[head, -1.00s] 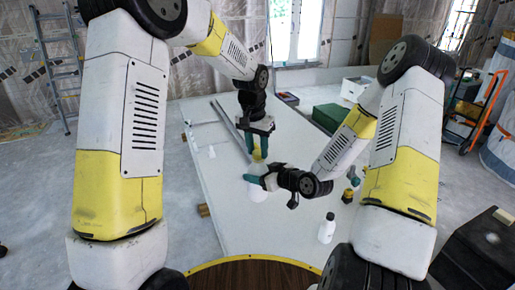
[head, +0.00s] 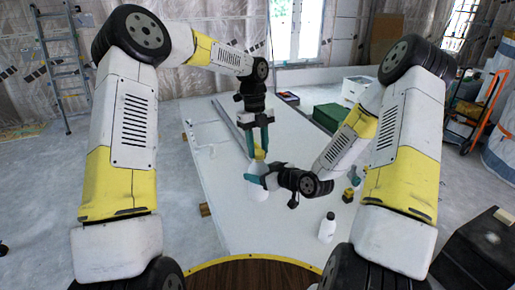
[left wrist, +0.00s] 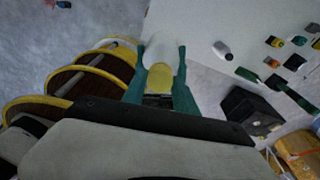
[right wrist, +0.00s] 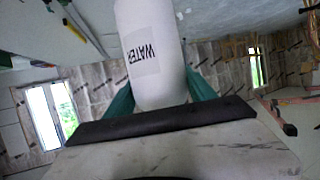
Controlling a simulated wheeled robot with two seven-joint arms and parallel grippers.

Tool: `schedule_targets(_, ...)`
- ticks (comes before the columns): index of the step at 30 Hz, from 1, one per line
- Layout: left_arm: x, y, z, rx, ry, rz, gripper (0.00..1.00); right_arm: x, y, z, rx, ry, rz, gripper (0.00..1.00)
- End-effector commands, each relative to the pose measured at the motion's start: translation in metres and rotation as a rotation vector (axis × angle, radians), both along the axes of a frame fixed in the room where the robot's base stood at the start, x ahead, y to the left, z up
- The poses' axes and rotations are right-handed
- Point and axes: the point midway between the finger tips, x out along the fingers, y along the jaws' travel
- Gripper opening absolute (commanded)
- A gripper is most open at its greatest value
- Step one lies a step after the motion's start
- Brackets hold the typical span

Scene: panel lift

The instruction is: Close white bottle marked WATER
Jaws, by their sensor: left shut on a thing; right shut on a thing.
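The white bottle (head: 256,191) is held upright above the panel by my right gripper (head: 258,176). In the right wrist view its WATER label faces the camera on the bottle (right wrist: 150,50), with the right fingers on either side. My left gripper (head: 258,138) points down above the bottle, shut on a yellow cap (head: 259,154). In the left wrist view the yellow cap (left wrist: 160,78) sits between the teal fingers, with the white bottle just beyond. Cap and bottle top look in line and very close; whether the cap is seated cannot be told.
A white bottle with a dark cap (head: 327,228) stands on the panel (head: 225,215) at front right. A small yellow and black item (head: 348,195) lies near my right forearm. A green box (head: 328,117) stands at the back right. The panel's front left is clear.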

Motion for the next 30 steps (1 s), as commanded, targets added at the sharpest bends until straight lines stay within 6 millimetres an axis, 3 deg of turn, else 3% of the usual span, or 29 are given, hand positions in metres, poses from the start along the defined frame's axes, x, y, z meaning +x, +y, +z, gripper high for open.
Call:
schedule_targets(6,0.0011,-0.0035,-0.0003,-0.002,0.0,-0.557,0.0,-0.0002,0.0,-0.0001,0.0,0.0,0.0,0.0)
schedule_targets(15,-0.003,-0.0062,-0.0049,-0.011,0.015,-1.226,0.0,-0.0003,0.0001,-0.0001,0.0,0.0,0.001,0.0)
schedule_targets(21,-0.0017,-0.0061,-0.0019,-0.007,0.005,-1.371,0.0,0.0002,0.0003,0.0006,0.001,-0.002,0.0,0.0)
schedule_targets(30,-0.0007,-0.006,0.0001,-0.002,0.001,-1.389,0.0,0.0,0.0003,0.0004,0.001,-0.001,0.0,0.0)
